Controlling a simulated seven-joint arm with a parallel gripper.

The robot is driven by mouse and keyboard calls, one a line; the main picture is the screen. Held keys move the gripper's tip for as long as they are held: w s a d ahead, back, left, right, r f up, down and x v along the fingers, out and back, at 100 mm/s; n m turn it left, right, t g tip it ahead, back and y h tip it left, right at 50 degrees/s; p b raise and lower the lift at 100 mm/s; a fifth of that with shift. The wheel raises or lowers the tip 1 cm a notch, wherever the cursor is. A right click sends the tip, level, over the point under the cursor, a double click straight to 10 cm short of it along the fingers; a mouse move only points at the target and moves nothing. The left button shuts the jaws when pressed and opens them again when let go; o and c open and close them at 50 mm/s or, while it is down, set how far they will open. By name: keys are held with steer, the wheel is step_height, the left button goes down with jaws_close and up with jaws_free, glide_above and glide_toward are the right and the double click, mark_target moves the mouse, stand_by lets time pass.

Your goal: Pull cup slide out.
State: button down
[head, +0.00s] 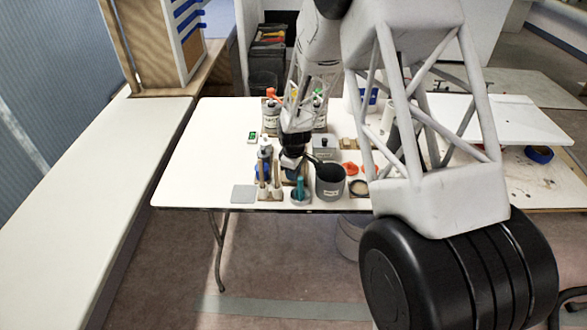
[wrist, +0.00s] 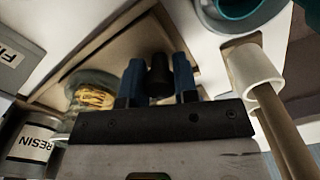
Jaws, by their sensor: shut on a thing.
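My gripper (wrist: 158,78) shows in the wrist view with two blue fingers closed on an upright black knob (wrist: 159,70). The knob stands over a tan wooden-edged base (wrist: 110,50), seemingly the cup slide. How far the slide is drawn out cannot be told. In the head view my gripper (head: 293,168) is low over the front of the white table, among small containers. The fingers and knob are too small to make out there, and my arm hides part of the scene behind.
A dark grey cup (head: 330,181) stands close to the right of my gripper. A white holder with wooden sticks (wrist: 252,70) and a resin tin (wrist: 32,138) flank it. A grey pad (head: 243,194) lies at the front left. The table's left part is clear.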

steer(key=shift+s, duration=0.8)
steer(key=c, duration=0.9)
jaws_free()
steer(key=shift+r, duration=0.15)
step_height(320, 180, up, 8)
steer(key=shift+f, duration=0.15)
